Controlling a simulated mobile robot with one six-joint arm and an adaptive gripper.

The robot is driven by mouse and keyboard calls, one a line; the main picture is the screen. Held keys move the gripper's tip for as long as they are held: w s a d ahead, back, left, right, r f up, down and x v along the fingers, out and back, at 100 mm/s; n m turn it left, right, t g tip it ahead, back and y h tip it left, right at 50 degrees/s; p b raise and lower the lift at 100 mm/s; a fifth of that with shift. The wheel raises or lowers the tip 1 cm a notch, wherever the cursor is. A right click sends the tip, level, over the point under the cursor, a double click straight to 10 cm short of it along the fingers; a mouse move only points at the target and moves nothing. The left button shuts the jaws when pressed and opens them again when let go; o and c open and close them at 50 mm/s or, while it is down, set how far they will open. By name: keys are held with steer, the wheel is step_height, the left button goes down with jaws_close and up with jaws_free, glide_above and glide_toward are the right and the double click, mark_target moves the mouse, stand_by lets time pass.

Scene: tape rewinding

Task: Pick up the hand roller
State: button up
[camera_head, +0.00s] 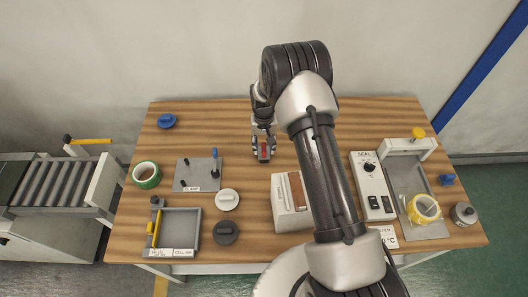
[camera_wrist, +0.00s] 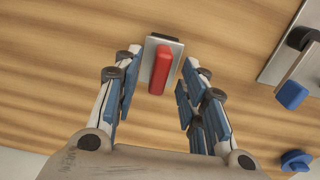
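The piece below my gripper looks like the hand roller (camera_wrist: 159,70): a red bar-shaped handle over a small grey metal plate with a black strip at its far edge. It rests on the wooden table (camera_wrist: 60,80). In the head view only its red part (camera_head: 264,151) shows, partly hidden by my fingers. My gripper (camera_wrist: 160,75) is open, pointing down at it, with one finger on each side of the red handle. Gaps show between the handle and both fingers in the wrist view. How high the fingertips are above the table is hard to tell.
A white box with a brown top (camera_head: 279,205) stands just in front. A clamp plate (camera_head: 183,176) and green tape roll (camera_head: 146,186) are left, with a tray (camera_head: 180,227) nearer. The sealer box (camera_head: 362,186) and yellow tape (camera_head: 424,216) are right. The table behind is mostly clear.

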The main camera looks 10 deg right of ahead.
steer(key=shift+f, duration=0.85)
steer(key=shift+r, duration=0.1)
jaws_close()
